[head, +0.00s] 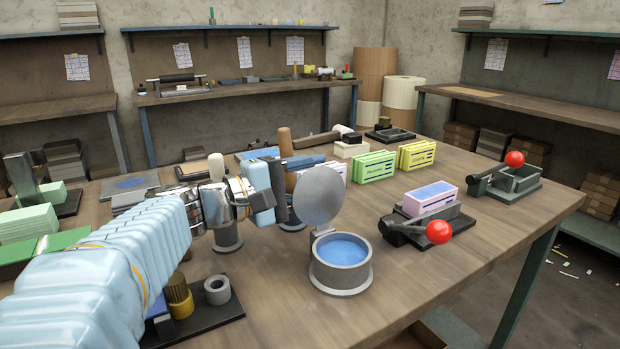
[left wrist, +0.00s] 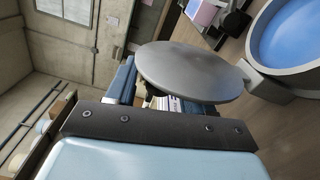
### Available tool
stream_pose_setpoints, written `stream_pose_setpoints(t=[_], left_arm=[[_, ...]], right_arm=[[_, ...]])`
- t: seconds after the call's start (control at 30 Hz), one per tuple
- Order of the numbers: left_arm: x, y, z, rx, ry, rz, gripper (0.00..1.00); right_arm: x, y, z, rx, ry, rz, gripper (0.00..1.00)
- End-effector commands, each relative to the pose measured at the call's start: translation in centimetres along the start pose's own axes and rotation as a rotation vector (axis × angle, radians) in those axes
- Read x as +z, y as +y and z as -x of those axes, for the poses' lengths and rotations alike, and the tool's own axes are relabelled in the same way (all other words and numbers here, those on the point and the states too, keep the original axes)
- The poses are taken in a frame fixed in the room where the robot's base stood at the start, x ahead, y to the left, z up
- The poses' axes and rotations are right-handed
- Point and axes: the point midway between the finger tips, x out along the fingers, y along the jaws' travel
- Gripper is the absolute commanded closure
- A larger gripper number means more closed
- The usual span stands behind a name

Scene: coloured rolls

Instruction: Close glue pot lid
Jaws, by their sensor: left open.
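The glue pot (head: 341,279) is a grey round pot with blue contents, standing on the workbench. Its round grey lid (head: 318,196) stands raised on the hinge at the pot's back edge, so the pot is open. My left gripper (head: 284,192) is open beside the lid, on its left side in the head view. In the left wrist view the lid (left wrist: 195,72) lies across the view in front of the fingers and hides part of them; the pot (left wrist: 297,45) shows at the upper right. I cannot tell whether the gripper touches the lid. My right gripper is not in view.
Two clamp devices with red balls (head: 438,232) (head: 514,159) stand to the right, one with a pink block (head: 431,197). Green and yellow blocks (head: 374,166) stand behind the lid. A black stand (head: 205,315) with rollers is at front left.

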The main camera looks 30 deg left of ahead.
Motion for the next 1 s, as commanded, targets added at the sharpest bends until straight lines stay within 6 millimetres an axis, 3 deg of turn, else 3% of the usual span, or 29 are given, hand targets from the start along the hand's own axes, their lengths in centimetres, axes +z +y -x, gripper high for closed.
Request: stream_pose_setpoints(t=[0.03,0.3,0.4,0.73,1.0], left_arm=[[0.0,0.0,0.0,0.000,0.000,0.000,0.48],[0.0,0.0,0.0,0.000,-0.001,0.000,0.89],[0.0,0.0,0.0,0.000,-0.001,0.000,1.00],[0.2,-0.2,0.0,0.000,-0.002,-0.019,1.00],[1.2,-0.4,0.0,0.003,-0.006,-0.150,1.00]], right_arm=[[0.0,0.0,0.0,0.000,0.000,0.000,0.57],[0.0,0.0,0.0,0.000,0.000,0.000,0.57],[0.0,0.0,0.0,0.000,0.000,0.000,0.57],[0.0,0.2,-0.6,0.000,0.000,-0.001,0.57],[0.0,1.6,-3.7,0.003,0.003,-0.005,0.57]])
